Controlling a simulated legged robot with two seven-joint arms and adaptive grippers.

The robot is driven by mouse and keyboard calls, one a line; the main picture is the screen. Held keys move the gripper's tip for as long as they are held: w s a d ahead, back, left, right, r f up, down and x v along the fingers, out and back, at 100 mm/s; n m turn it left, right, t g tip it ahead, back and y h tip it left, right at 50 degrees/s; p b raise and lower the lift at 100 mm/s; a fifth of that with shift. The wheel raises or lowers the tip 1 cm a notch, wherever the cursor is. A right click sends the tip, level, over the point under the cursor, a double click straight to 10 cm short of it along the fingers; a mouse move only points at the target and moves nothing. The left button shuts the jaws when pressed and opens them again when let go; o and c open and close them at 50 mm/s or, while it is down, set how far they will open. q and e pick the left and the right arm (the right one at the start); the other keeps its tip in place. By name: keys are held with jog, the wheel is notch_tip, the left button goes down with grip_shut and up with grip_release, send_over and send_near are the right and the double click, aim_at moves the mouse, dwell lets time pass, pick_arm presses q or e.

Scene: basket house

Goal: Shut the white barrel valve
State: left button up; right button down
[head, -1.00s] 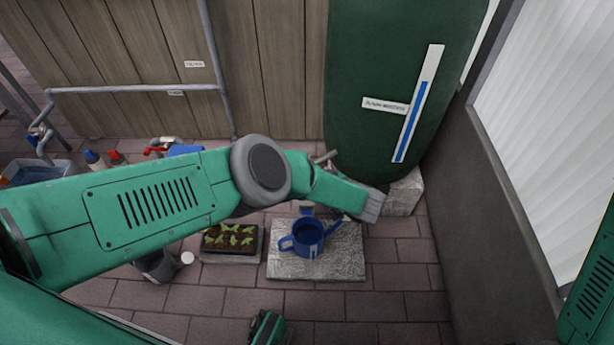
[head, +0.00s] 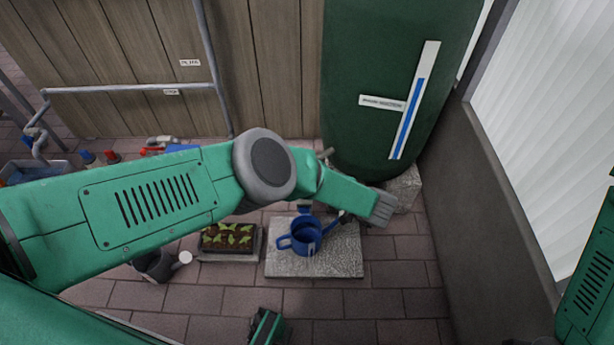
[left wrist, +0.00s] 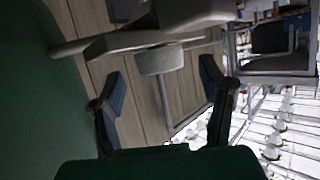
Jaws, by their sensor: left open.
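The white barrel valve (left wrist: 160,60) shows in the left wrist view as a pale grey-white tap sticking out from the dark green barrel (left wrist: 25,110). Its pale upper part (left wrist: 195,12) lies across the top of that view. My left gripper (left wrist: 162,68) is open, one finger on each side of the valve's pale stub, with no clear contact. In the head view the barrel (head: 360,60) stands at the back. Only a small grey tip (head: 325,154) shows beside it above my left arm; my arm hides the rest.
A blue watering can (head: 306,236) stands on a stone slab (head: 335,262) below the arm. A seedling tray (head: 228,240) and a grey can (head: 155,265) are to its left. Pipes run along the wooden wall (head: 280,70). A low wall (head: 500,180) bounds the right.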

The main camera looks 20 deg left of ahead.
pick_arm(q)
jog(key=v, duration=0.9)
jog(key=shift+f, duration=0.2)
jog(key=s+a+f+m+t+h, duration=0.2)
jog(key=s+a+f+m+h, duration=0.3)
jog(key=s+a+m+h, duration=0.5)
jog(key=s+a+r+m+g+h, duration=0.1)
jog(key=s+a+r+g, duration=0.2)
jog(key=s, duration=0.4)
jog(key=s+a+r+m+g, duration=0.1)
jog(key=s+a+g, duration=0.1)
jog(key=s+a, duration=0.45)
jog(key=s+a+r+m+g+h, duration=0.1)
jog(key=s+a+r+g, duration=0.15)
jog(key=s, duration=0.55)
notch_tip(320, 180, up, 17)
jog(key=p, duration=1.8)
jog(key=shift+d, duration=0.45)
